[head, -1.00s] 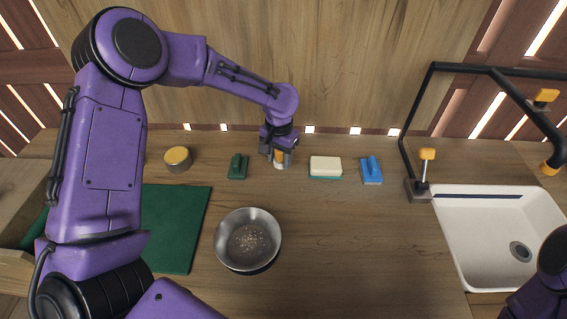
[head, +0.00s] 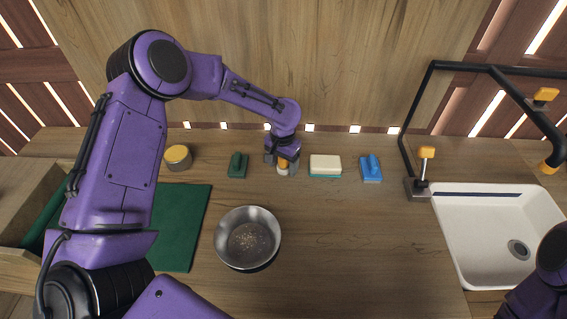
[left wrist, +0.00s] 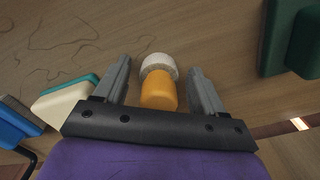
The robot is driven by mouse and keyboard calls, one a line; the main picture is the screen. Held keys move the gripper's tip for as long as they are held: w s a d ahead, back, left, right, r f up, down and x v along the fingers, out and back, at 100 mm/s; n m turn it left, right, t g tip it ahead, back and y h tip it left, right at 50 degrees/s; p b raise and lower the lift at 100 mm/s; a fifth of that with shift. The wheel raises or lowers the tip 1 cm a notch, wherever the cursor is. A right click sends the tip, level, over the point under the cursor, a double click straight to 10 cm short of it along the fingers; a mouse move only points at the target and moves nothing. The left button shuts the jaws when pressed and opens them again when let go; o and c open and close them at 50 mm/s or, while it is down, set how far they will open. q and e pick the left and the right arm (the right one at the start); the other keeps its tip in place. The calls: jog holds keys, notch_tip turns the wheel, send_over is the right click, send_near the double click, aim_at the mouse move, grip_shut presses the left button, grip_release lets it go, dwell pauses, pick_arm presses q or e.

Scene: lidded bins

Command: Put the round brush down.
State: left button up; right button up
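The round brush (head: 283,169) has an orange handle and a white round head. It is on the wooden counter near the back, between the green brush and the sponge. In the left wrist view the round brush (left wrist: 159,90) is between the fingers, with a gap on each side. My left gripper (head: 282,162) is around it from above and behind, and my left gripper (left wrist: 160,85) shows open in the wrist view. My right gripper is out of view; only part of my right arm shows at the lower right edge.
Along the back stand a yellow-lidded tin (head: 178,158), a green brush (head: 237,166), a white and teal sponge (head: 325,166) and a blue brush (head: 371,169). A metal bowl (head: 227,230) and green mat (head: 191,220) lie nearer. A sink (head: 480,240) is right.

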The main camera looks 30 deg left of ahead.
pick_arm(q)
notch_tip(320, 180, up, 12)
jog(key=shift+r+b, duration=0.25)
jog(key=shift+b, duration=0.1)
dwell(0.5)
